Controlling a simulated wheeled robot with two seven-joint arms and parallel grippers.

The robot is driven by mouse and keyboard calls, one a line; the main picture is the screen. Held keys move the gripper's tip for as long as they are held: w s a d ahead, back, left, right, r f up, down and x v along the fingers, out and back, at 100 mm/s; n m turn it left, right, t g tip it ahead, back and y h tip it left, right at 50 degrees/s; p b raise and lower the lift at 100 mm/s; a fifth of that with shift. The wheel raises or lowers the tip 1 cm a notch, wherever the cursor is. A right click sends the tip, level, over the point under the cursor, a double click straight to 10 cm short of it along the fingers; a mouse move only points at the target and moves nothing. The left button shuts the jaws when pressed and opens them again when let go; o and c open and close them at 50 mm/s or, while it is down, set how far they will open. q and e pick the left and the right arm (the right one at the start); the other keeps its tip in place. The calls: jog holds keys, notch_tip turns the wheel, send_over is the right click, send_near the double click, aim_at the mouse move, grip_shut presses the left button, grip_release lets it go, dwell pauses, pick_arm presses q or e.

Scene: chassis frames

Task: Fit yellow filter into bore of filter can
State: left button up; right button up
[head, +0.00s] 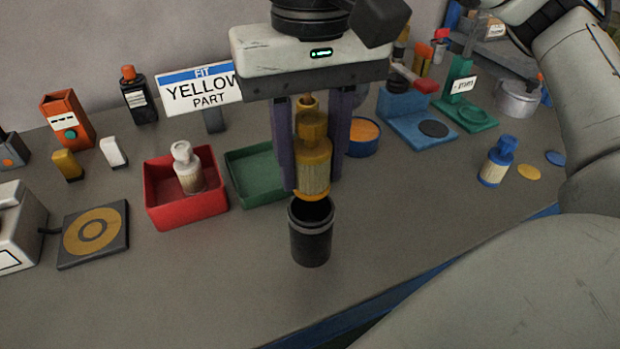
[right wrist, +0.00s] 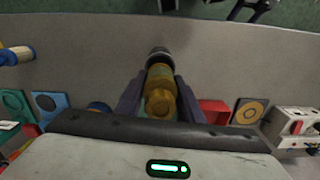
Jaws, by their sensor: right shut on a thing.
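My right gripper (head: 311,190) points down, its purple fingers shut on the yellow filter (head: 313,165). The can shows beyond the filter in the right wrist view (right wrist: 159,54). My left gripper is not in view.
A red tray (head: 190,213) with a white filter (head: 187,165) and a green tray (head: 250,190) stand left of the can. A blue filter (head: 496,163) stands at the right. A sign (head: 203,88) reads "FIT YELLOW PART". The table in front of the can is clear.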

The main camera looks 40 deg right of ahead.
aim_at(311, 185)
notch_tip(311, 185, down, 3)
jog(key=shift+f, duration=0.1)
jog(key=shift+f+b, duration=0.65)
jog(key=shift+b, duration=0.15)
jog(key=o, duration=1.1)
jog(key=shift+c, duration=0.2)
jog(key=shift+r, duration=0.1)
jog(key=shift+r, duration=0.1)
